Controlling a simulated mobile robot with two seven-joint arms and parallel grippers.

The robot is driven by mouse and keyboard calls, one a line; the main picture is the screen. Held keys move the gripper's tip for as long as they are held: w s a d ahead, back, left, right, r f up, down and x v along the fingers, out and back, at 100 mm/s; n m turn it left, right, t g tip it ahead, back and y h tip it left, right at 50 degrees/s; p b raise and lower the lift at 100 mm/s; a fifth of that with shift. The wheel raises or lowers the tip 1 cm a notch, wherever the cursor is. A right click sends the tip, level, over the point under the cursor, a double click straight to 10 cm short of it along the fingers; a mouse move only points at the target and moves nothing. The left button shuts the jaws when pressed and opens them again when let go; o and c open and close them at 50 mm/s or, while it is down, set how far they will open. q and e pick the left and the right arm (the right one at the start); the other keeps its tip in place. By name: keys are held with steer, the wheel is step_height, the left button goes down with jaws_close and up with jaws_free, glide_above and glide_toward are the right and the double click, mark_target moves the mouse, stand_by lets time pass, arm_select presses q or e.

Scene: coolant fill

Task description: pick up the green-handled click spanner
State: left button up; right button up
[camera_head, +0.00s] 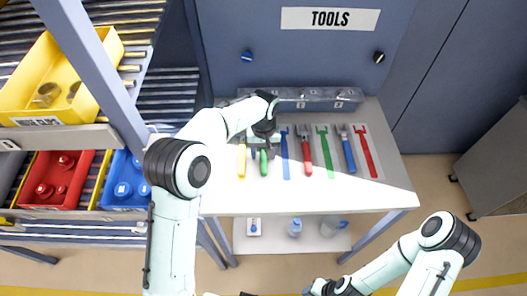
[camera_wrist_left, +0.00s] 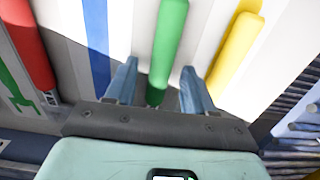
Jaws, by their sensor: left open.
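The green-handled click spanner (camera_head: 264,163) lies on the white tool table, with its handle toward the front edge. Its far end is hidden under my left gripper (camera_head: 265,138). In the left wrist view the green handle (camera_wrist_left: 167,45) runs between the two blue-grey fingers of my left gripper (camera_wrist_left: 159,88). Those fingers stand apart, one on each side of the handle, with gaps showing. I cannot tell how high they are above the table. My right gripper (camera_head: 320,289) shows only in part at the bottom edge, and its jaws are not clear.
A yellow-handled tool (camera_head: 242,161) lies close to the left, a red-handled one (camera_head: 306,160) to the right, and a blue-handled one (camera_head: 349,158) further right. Blue, green and red outlines mark empty places. A raised rail (camera_head: 320,97) runs along the back.

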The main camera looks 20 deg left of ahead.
arm_select(q)
steer(key=shift+r, duration=0.1)
jaws_close()
